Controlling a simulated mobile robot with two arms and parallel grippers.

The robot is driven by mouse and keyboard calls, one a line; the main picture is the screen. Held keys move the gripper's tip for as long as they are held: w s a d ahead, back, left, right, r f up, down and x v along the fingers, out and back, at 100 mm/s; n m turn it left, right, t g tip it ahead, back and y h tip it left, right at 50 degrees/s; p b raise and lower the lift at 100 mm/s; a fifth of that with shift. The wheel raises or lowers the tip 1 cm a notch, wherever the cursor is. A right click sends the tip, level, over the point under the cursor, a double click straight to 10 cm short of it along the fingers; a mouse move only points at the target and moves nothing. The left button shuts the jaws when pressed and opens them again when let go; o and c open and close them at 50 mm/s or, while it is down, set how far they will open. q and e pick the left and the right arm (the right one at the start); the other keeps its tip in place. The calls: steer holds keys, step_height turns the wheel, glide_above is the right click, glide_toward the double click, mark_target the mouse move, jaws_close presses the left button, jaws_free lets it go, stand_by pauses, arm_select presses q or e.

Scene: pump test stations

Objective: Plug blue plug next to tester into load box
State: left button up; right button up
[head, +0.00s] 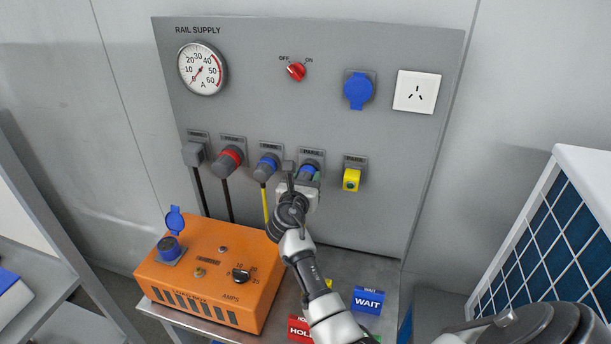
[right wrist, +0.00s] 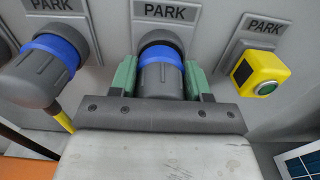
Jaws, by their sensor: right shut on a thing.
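The orange load box (head: 217,272) sits at the lower left with its blue socket (head: 169,247) on top, the blue lid (head: 175,219) standing open. My right gripper (head: 306,178) is at the fourth PARK holder on the grey panel. In the right wrist view its green fingers (right wrist: 162,80) are shut on the sides of a grey plug with a blue ring (right wrist: 161,76). That plug is still in its PARK holder. The yellow tester (head: 351,179) is in the holder to its right. My left gripper is out of view.
A second blue-ringed plug (head: 266,167) with a yellow cable hangs just left of the held one. A red-ringed plug (head: 228,161) and a grey plug (head: 194,153) hang further left. WAIT (head: 367,300) and HOLD (head: 298,329) blocks stand on the shelf below.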

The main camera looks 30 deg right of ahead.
steer(key=shift+s+a+r, duration=0.2)
steer(key=shift+s+a, duration=0.3)
steer(key=shift+p+v, duration=1.2)
steer(key=shift+v, duration=0.9)
steer(key=shift+w+f, duration=0.1)
